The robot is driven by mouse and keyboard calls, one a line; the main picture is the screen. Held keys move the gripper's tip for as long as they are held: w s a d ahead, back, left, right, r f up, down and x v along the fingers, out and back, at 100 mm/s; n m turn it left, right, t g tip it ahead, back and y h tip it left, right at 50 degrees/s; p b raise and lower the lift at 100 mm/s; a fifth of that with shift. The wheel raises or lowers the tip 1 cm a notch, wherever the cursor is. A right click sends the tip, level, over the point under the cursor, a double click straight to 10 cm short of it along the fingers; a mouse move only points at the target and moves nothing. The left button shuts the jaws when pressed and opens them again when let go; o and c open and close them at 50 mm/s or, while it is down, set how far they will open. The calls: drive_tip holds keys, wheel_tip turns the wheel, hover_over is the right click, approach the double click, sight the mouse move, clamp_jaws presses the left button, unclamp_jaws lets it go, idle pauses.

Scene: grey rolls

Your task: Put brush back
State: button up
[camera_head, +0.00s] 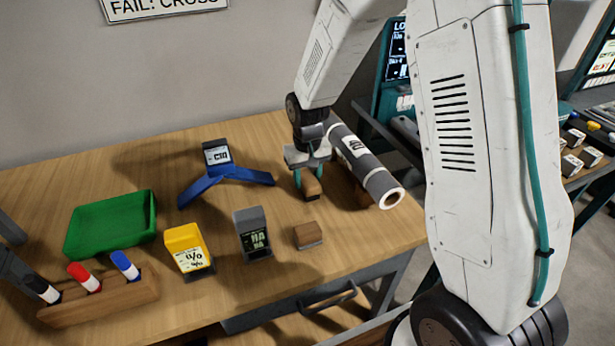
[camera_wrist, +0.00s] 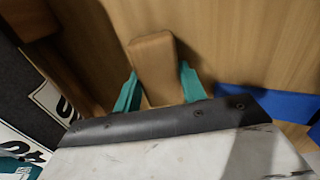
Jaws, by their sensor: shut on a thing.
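My gripper (camera_head: 311,176) has teal fingers and is shut on a small brown wooden block, seemingly the brush (camera_head: 312,189), at the right part of the table. In the wrist view the brush (camera_wrist: 154,62) sits between the two fingers (camera_wrist: 158,78), its plain brown top showing. I cannot tell whether its underside touches the table. A similar brown block with a grey lower part (camera_head: 308,235) lies near the table's front edge, apart from my gripper.
A grey roll (camera_head: 362,165) on a wooden support lies just right of my gripper. A blue stand (camera_head: 225,178) is to its left. A dark box (camera_head: 253,234), a yellow box (camera_head: 188,248), a green tray (camera_head: 110,224) and a wooden marker rack (camera_head: 100,302) stand further left.

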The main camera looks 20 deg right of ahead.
sight(307, 177)
drive_tip(key=o, duration=1)
wheel_tip(307, 177, up, 11)
drive_tip(key=s+d+r, duration=0.1)
drive_tip(key=s+r, duration=0.6)
drive_tip(key=r, duration=0.1)
drive_tip(key=shift+t, duration=0.6)
drive_tip(key=s+r, duration=0.1)
drive_tip(key=s, duration=0.6)
drive_tip(key=s+d+r, duration=0.1)
drive_tip(key=s+r, duration=0.1)
drive_tip(key=s, duration=0.6)
drive_tip(key=s+d+r, duration=0.1)
drive_tip(key=s+r, duration=0.1)
drive_tip(key=s, duration=0.6)
drive_tip(key=shift+s+r, duration=0.2)
drive_tip(key=shift+r, duration=0.05)
